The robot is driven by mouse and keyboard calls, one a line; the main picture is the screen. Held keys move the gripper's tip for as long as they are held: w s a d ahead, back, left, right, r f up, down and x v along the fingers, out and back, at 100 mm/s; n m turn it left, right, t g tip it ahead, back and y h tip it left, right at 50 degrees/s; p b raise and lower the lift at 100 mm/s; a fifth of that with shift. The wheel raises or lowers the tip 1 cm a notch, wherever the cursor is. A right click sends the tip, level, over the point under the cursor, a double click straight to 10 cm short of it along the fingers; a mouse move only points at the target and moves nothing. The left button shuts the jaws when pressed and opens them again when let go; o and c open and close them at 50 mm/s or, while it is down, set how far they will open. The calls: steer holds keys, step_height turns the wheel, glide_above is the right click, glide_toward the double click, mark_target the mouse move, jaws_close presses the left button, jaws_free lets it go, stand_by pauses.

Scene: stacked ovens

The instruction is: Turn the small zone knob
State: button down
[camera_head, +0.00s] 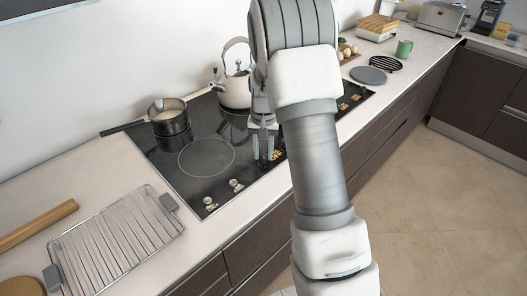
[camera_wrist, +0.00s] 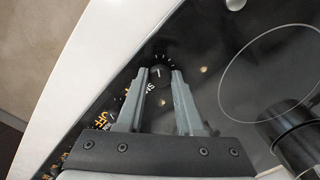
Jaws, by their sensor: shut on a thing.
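The black hob (camera_head: 165,165) is set in the white counter, with its knobs along the front edge. In the wrist view a small dark round knob (camera_wrist: 160,72) with a white pointer line sits between my fingertips. White dial marks ring it on the black glass. My gripper (camera_wrist: 160,80) points down at the hob and is shut on this knob, one finger on each side. In the head view my gripper (camera_head: 265,157) is at the hob's front edge, and my arm hides most of the knob there. Orange and white printed markings lie beside the left finger.
Two pale knobs (camera_head: 222,193) stand at the hob's near left corner. A dark saucepan (camera_head: 169,117) and a white kettle (camera_head: 235,87) stand on the hob's back side. A wire rack (camera_head: 118,238) lies on the counter at the left.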

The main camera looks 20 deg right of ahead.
mark_target(263, 155)
steer(key=m+p, duration=0.1)
steer(key=m, duration=0.4)
steer(key=shift+r, duration=0.1)
steer(key=m+p, duration=0.1)
steer(key=m, duration=0.4)
steer(key=shift+m, duration=0.4)
steer(key=c, duration=0.6)
jaws_free()
steer(key=shift+o, duration=0.2)
step_height(263, 155, up, 17)
steer(key=p, duration=0.1)
steer(key=shift+r, duration=0.15)
